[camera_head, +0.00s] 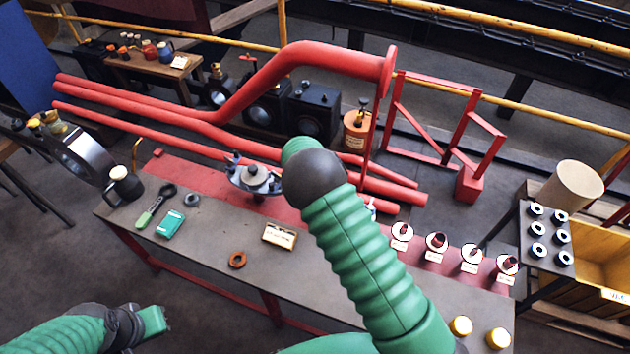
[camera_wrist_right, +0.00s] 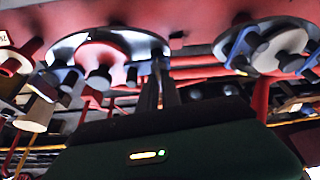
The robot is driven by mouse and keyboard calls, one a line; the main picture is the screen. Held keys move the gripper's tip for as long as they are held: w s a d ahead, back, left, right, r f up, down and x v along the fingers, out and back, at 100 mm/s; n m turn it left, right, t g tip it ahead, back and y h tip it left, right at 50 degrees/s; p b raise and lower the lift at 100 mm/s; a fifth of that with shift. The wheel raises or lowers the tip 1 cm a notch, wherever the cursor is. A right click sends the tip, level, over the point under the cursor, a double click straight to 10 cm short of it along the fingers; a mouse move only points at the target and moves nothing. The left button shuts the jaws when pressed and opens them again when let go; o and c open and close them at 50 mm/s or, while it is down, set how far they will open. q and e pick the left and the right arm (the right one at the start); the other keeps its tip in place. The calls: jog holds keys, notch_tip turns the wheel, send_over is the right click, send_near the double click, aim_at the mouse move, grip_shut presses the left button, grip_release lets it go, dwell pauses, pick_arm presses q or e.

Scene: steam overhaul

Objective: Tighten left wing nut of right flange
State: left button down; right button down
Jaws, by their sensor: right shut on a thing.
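The right flange (camera_wrist_right: 105,45) is the round metal disc in the left part of the right wrist view, which appears inverted. One blue wing nut (camera_wrist_right: 60,78) shows at its left edge in that picture. My right gripper (camera_wrist_right: 161,62) reaches the flange's other edge and is shut on the wing nut there, which its fingers mostly hide. The left flange (camera_head: 256,180), with blue wing nuts, stands on the workbench; it also shows in the right wrist view (camera_wrist_right: 270,47). In the head view my right arm hides the right flange and gripper. My left gripper (camera_head: 150,322) is low at left, away from the bench.
The workbench (camera_head: 215,225) holds a green-handled tool (camera_head: 150,215), a green box (camera_head: 171,224), an orange ring (camera_head: 237,260) and a small labelled box (camera_head: 279,235). Red pipes (camera_head: 190,120) run behind it. Several labelled parts stand at right, near yellow-capped items (camera_head: 461,326).

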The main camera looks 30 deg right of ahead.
jog(key=shift+w+r+m+g+h+p, duration=0.15)
jog(key=shift+m+g+h+p, duration=0.15)
jog(key=shift+m, duration=0.6)
jog(key=c, duration=1.6)
grip_release()
jog(key=shift+o, duration=0.2)
jog(key=p+v, duration=0.1)
jog(key=v, duration=1.5)
jog(key=shift+a+r+p, duration=0.2)
jog(key=shift+p, duration=0.1)
